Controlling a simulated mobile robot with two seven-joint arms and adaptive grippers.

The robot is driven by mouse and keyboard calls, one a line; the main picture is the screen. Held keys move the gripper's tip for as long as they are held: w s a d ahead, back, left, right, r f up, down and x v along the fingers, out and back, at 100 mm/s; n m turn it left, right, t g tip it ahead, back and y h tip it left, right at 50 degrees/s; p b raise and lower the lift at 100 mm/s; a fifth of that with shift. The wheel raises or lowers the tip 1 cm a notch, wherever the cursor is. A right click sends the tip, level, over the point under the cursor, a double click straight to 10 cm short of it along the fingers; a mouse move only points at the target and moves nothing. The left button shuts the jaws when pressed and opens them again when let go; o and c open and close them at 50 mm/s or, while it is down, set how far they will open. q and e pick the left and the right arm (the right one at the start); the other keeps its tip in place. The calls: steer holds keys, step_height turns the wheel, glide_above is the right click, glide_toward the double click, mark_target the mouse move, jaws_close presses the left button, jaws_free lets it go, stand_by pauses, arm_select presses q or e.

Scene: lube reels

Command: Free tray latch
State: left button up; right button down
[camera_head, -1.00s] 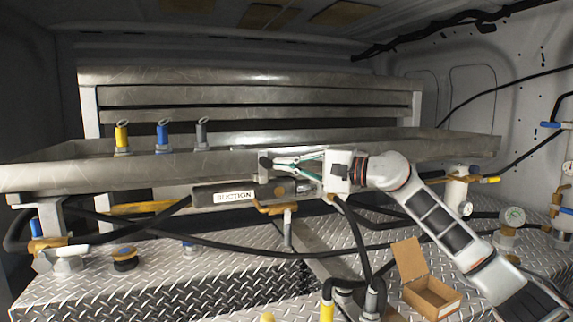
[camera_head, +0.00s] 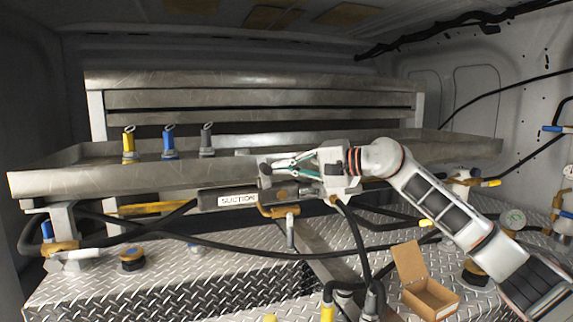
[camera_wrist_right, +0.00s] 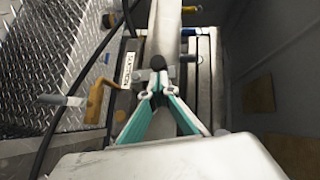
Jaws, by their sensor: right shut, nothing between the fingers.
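The long metal tray (camera_head: 100,181) spans the middle of the head view. A small latch with a dark round knob (camera_head: 264,169) is at its front edge; the knob also shows in the right wrist view (camera_wrist_right: 157,62). My right gripper (camera_head: 274,166) reaches in from the right with its fingers at the knob. In the wrist view the fingers (camera_wrist_right: 157,88) converge just below the knob, shut and empty. I cannot tell whether they touch it. My left gripper is out of view.
A cylinder labelled SUCTION (camera_head: 238,200) and an orange-brown valve handle (camera_head: 280,210) sit just below the tray edge. Yellow, blue and grey nozzles (camera_head: 168,143) stand at the tray. Black hoses (camera_head: 240,249) cross below. An open cardboard box (camera_head: 430,298) stands lower right.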

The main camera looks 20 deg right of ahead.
steer(key=a+f+n+g+h+p, duration=0.1)
steer(key=a+p, duration=0.3)
steer(key=a, duration=0.4)
steer(key=shift+s+a+f+n+h, duration=0.15)
steer(key=shift+a+f+n+h, duration=0.05)
steer(key=shift+f+n+h, duration=0.45)
steer(key=shift+r, duration=0.1)
stand_by(0.7)
